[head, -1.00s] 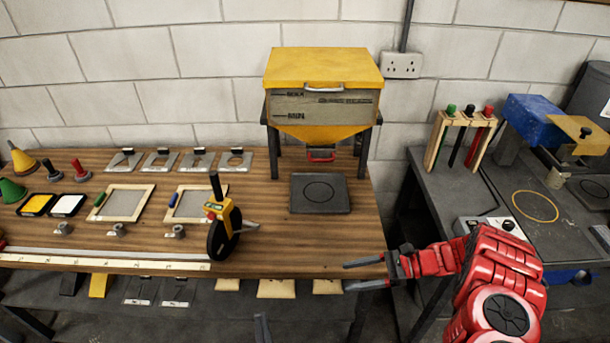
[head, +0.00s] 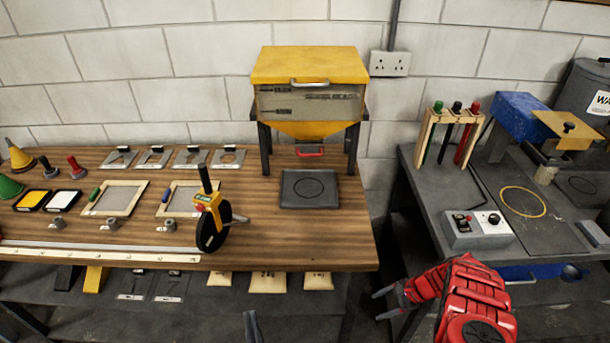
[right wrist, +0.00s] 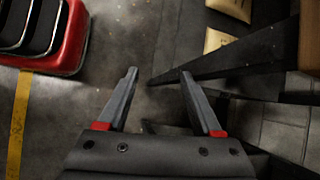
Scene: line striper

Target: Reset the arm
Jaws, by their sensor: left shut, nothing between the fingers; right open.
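My right arm is red and comes in at the lower right of the head view. Its gripper (head: 382,305) is open and empty, low beside the right end of the wooden bench (head: 330,245). In the right wrist view the open fingers (right wrist: 158,75) point over the grey floor with nothing between them. My left gripper (head: 252,328) shows only as a narrow grey tip at the bottom edge of the head view, in front of the bench. It is shut and empty; the rest of that arm is out of view.
A yellow-and-black wheeled striper (head: 210,215) stands on the bench. A yellow hopper (head: 308,95) stands behind a dark square plate (head: 309,188). A grey side table (head: 440,185) holds a control box (head: 477,229) and a rack of handled tools (head: 452,135). A gap separates bench and table.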

